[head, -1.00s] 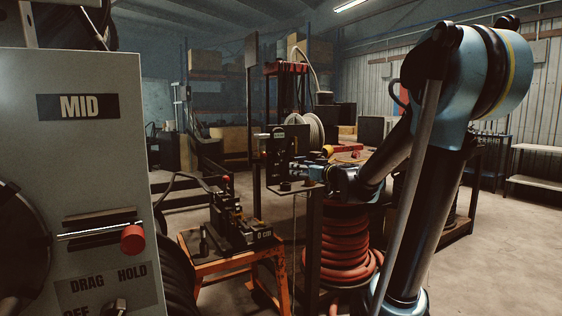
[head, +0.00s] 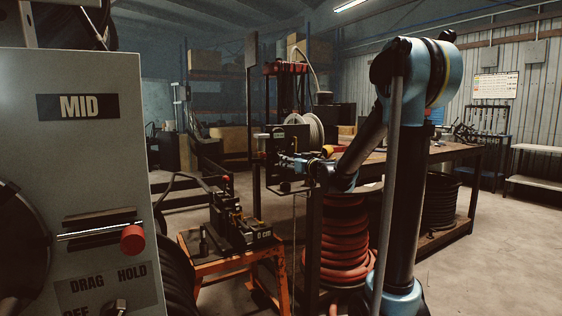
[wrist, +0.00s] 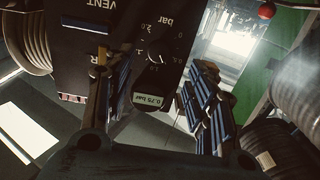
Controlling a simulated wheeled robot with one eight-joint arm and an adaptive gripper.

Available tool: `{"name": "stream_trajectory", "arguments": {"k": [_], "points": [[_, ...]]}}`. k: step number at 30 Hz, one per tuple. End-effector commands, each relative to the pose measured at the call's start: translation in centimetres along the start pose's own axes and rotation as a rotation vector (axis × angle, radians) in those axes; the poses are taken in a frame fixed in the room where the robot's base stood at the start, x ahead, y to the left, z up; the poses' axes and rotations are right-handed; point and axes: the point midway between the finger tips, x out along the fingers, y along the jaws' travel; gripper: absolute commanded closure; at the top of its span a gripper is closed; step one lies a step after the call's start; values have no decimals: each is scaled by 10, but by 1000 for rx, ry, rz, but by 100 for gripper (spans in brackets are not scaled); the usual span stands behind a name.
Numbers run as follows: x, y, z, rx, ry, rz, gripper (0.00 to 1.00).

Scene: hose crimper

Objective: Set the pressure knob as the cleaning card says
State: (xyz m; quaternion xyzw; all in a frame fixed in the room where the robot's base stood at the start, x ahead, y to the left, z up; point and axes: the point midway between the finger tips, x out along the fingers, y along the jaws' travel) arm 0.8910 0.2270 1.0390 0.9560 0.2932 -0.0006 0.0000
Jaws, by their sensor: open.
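The pressure knob (wrist: 155,57) is a small dark round knob with a pale pointer mark on a black panel (wrist: 172,18) in the wrist view. Scale numbers and the word "bar" surround it. A pale readout (wrist: 151,99) beside it says "0.75 bar". My gripper (wrist: 157,82) is open, its fingers apart on either side of the knob's part of the panel; contact with the knob cannot be told. In the head view my gripper (head: 282,163) is small, in front of the panel by the bench. I cannot identify the cleaning card.
A white sheet (wrist: 25,135) lies at the wrist view's lower left. In the head view, a grey "MID" cabinet (head: 95,170) fills the left, an orange stand (head: 215,262) is left of the red hose coil (head: 338,240); open floor lies right.

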Motion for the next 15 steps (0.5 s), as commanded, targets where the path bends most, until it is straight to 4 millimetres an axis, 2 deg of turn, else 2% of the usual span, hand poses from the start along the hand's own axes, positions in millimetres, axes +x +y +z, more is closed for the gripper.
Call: {"name": "stream_trajectory", "arguments": {"k": [9,15], "points": [[49,0,0,0,0,-1,49],[71,0,0,0,0,0,49]]}}
